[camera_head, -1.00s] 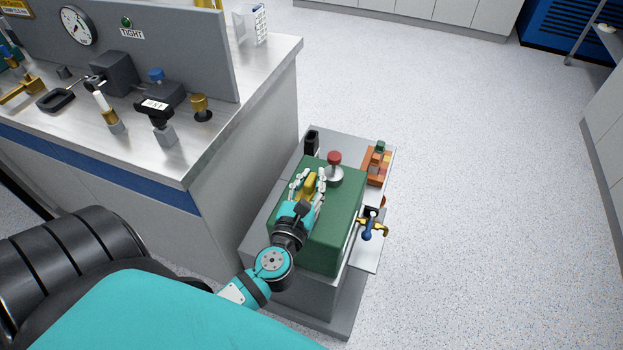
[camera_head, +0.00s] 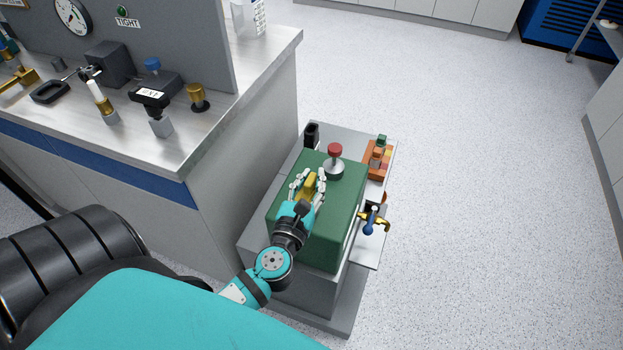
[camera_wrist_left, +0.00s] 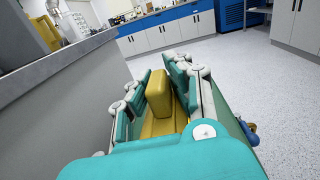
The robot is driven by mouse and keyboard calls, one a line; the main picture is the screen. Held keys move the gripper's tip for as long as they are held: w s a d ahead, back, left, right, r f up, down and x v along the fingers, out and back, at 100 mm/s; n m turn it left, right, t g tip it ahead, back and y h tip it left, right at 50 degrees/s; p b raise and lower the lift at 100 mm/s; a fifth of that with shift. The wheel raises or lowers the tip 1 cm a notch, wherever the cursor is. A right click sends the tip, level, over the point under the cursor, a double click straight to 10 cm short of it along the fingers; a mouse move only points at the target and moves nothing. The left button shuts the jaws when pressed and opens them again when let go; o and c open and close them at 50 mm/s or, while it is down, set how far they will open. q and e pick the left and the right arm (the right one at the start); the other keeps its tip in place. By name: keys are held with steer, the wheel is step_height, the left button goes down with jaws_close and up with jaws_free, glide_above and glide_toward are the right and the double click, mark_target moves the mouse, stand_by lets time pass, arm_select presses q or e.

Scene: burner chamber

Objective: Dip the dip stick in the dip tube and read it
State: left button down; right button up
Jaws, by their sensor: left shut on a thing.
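A green tank (camera_head: 345,205) stands on a low grey stand beside the bench. My left gripper (camera_head: 310,179) is over its top, with its fingers closed on both sides of a yellow handle (camera_head: 311,187). In the left wrist view the yellow handle (camera_wrist_left: 159,96) stands as a block between the finger pads of my left gripper (camera_wrist_left: 160,85). I cannot tell from here whether this handle belongs to the dip stick. No stick or scale shows below it, and no open dip tube can be made out. My right gripper is out of view.
A red-topped knob (camera_head: 335,152) rises from the tank just beyond the gripper. A black holder (camera_head: 312,134), orange bricks (camera_head: 377,158) and a blue-handled brass tap (camera_head: 371,222) are around the tank. The steel bench (camera_head: 225,115) is close on the left. Floor to the right is clear.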

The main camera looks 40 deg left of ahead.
arm_select(q)
steer(key=shift+f+b, duration=1)
steer(key=shift+f, duration=0.25)
steer(key=c, duration=1.2)
jaws_free()
steer(key=shift+s, duration=0.15)
steer(key=v, duration=1.1)
steer(key=shift+s+d, duration=0.15)
steer(key=shift+s, duration=0.25)
